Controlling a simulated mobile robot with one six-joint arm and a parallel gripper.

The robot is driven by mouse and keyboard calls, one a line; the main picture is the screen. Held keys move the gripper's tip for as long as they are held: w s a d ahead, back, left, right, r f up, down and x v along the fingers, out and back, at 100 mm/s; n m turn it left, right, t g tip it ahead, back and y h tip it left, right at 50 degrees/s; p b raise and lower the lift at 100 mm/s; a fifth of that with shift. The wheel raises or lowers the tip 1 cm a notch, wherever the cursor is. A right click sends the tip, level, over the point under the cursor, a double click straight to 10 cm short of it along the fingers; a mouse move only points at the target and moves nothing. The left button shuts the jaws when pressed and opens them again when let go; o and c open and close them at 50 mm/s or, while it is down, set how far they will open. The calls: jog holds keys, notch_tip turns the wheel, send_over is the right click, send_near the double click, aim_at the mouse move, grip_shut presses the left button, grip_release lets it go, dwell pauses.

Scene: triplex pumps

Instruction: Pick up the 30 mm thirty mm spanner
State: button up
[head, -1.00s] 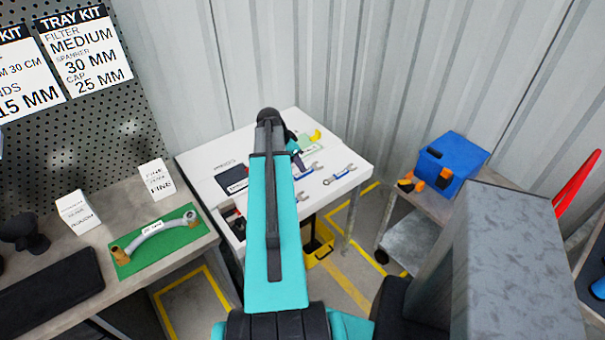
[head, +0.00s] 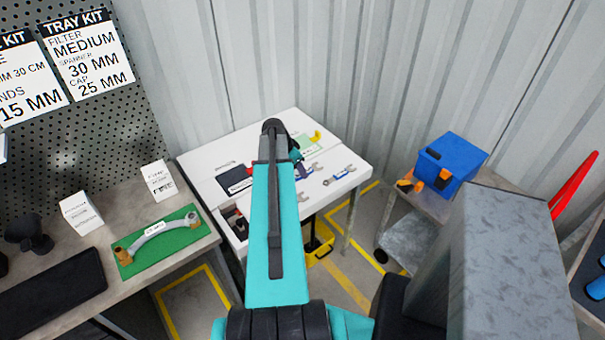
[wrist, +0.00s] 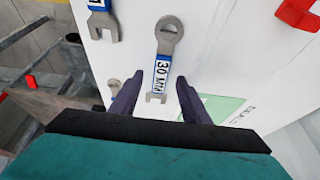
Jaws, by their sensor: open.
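The 30 mm spanner (wrist: 164,58) lies flat on the white tabletop in the wrist view, its blue and white label reading 30 MM. Its ring end is at the top and its open jaw points toward my gripper (wrist: 158,80). My gripper is open, with one dark finger on each side of the spanner's lower part in the picture. I cannot tell whether the fingers touch the table. In the head view my arm hides most of the gripper, and a spanner (head: 314,170) shows just beside it.
Another blue-labelled spanner (wrist: 101,18) lies to the left in the wrist view. A green card (wrist: 222,107) and a red object (wrist: 298,12) lie to the right. The white table (head: 228,155) also bears a dark tray-like item. A blue box (head: 450,160) stands on a cart at right.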

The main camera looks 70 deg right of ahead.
jog(key=shift+p+x, duration=0.3)
jog(key=shift+x, duration=0.85)
jog(key=shift+c, duration=0.2)
grip_shut()
